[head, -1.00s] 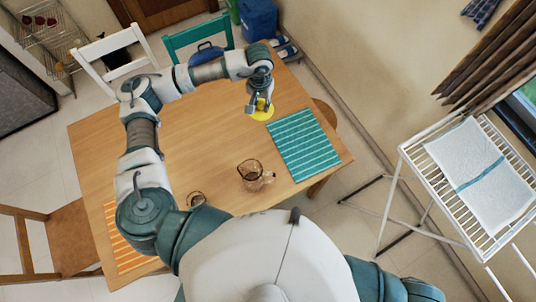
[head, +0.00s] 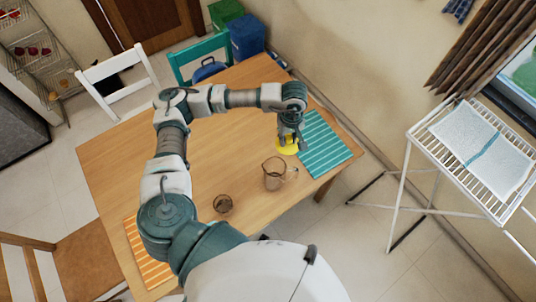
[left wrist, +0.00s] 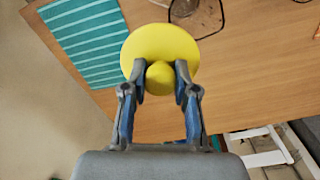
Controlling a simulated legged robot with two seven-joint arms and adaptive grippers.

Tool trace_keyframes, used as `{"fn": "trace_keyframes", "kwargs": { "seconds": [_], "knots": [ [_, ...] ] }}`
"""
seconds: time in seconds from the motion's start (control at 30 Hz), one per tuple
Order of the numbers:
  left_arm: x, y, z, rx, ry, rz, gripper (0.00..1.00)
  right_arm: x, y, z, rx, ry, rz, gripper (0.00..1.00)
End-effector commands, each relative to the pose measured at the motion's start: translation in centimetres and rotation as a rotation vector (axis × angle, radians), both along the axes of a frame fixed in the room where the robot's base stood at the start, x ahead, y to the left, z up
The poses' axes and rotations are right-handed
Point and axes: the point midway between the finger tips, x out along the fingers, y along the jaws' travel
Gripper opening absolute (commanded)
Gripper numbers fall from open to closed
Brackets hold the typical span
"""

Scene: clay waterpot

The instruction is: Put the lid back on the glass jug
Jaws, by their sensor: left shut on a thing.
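The yellow round lid (head: 288,150) has a knob on top. My left gripper (head: 291,138) is shut on that knob, and the left wrist view shows the fingers (left wrist: 161,82) on both sides of the lid's knob (left wrist: 160,77). The brown-tinted glass jug (head: 274,175) stands open and upright on the table, its handle to the right. In the head view the lid is beyond the jug and a little to its right. In the left wrist view the lid's far edge partly covers the jug (left wrist: 208,14). My right gripper is not in view.
A small brown glass (head: 223,204) stands on the wooden table (head: 225,150) left of the jug. A teal striped placemat (head: 325,146) lies right of the lid. An orange striped placemat (head: 146,256) is at the near left. Chairs stand around the table.

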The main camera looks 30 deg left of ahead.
Motion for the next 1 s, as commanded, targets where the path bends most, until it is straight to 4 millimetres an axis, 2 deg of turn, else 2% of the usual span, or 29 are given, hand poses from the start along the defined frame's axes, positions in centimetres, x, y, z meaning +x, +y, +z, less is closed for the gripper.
{"fn": "trace_keyframes", "kwargs": {
  "seconds": [0.1,0.23,0.37,0.5,0.67,0.83,1.0],
  "knots": [
    [-1.6,0.3,-0.6,0.000,0.003,0.344,0.00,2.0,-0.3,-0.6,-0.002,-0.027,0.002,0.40],
    [-3.3,1.0,-1.1,-0.004,0.007,0.739,0.00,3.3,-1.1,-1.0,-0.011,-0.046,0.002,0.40],
    [-4.9,2.0,-1.6,-0.007,0.013,1.093,0.00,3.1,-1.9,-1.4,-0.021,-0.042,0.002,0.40],
    [-5.9,2.6,-1.9,-0.010,0.020,1.374,0.00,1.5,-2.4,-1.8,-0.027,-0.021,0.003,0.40],
    [-6.5,2.7,-2.1,-0.009,0.020,1.541,0.00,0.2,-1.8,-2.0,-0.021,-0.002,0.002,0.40],
    [-6.6,2.4,-2.6,-0.006,0.018,1.578,0.00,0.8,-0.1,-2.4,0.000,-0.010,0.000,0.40],
    [-6.6,1.9,-4.2,-0.003,0.017,1.575,0.00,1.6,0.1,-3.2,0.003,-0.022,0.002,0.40]
  ]
}}
